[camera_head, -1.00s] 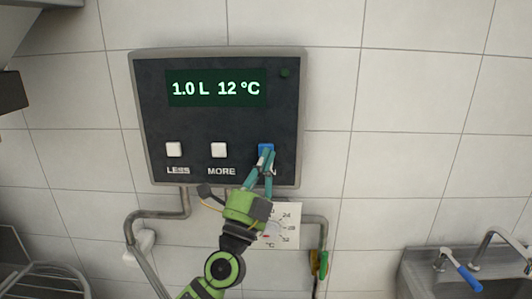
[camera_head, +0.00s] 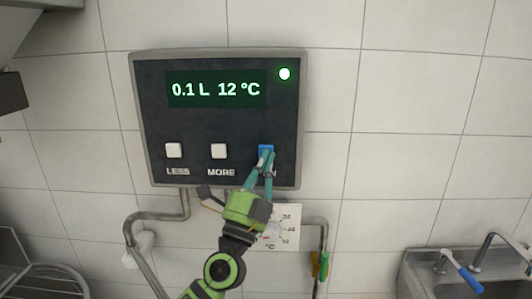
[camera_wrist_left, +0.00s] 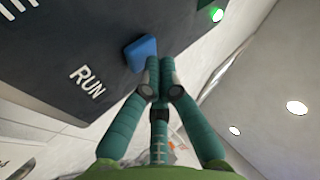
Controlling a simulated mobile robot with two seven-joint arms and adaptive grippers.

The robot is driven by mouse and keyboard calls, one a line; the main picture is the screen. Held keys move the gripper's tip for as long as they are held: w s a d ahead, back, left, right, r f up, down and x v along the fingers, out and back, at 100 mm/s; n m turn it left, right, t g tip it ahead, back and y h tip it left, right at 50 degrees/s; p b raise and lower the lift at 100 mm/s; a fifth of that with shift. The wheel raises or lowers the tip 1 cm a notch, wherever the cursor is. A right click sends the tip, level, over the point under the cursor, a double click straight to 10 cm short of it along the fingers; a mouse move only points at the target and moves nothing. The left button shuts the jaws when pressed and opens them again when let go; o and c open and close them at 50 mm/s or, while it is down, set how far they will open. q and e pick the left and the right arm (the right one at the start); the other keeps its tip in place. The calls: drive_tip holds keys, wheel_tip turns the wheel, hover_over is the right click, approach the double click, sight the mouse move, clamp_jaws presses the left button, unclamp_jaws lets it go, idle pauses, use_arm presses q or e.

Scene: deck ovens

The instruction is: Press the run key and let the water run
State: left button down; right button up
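The dark control panel (camera_head: 215,122) hangs on the tiled wall. Its display (camera_head: 216,89) reads 0.1 L 12 °C, and the round lamp (camera_head: 285,74) at its top right glows green. The blue run key (camera_head: 266,149) is at the panel's lower right; it also shows in the left wrist view (camera_wrist_left: 141,52) beside the word RUN. My left gripper (camera_head: 266,157) is shut with nothing between its fingers. Its fingertips (camera_wrist_left: 158,65) are at the blue key; I cannot tell whether they touch it. My right gripper is in neither view.
White LESS (camera_head: 173,150) and MORE (camera_head: 219,150) keys sit left of the run key. A dial card (camera_head: 287,222) and pipes (camera_head: 158,214) are below the panel. The wall right of the panel is bare.

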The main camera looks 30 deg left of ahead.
use_arm(q)
drive_tip(key=shift+s+d, duration=0.2)
drive_tip(key=shift+s, duration=0.3)
drive_tip(key=s, duration=0.1)
drive_tip(key=s+d, duration=0.1)
drive_tip(key=s, duration=0.1)
drive_tip(key=s+d, duration=0.1)
drive_tip(key=shift+s+d+p, duration=0.1)
drive_tip(key=shift+s+p, duration=0.15)
drive_tip(key=shift+p, duration=0.05)
drive_tip(key=shift+f, duration=0.1)
idle(0.6)
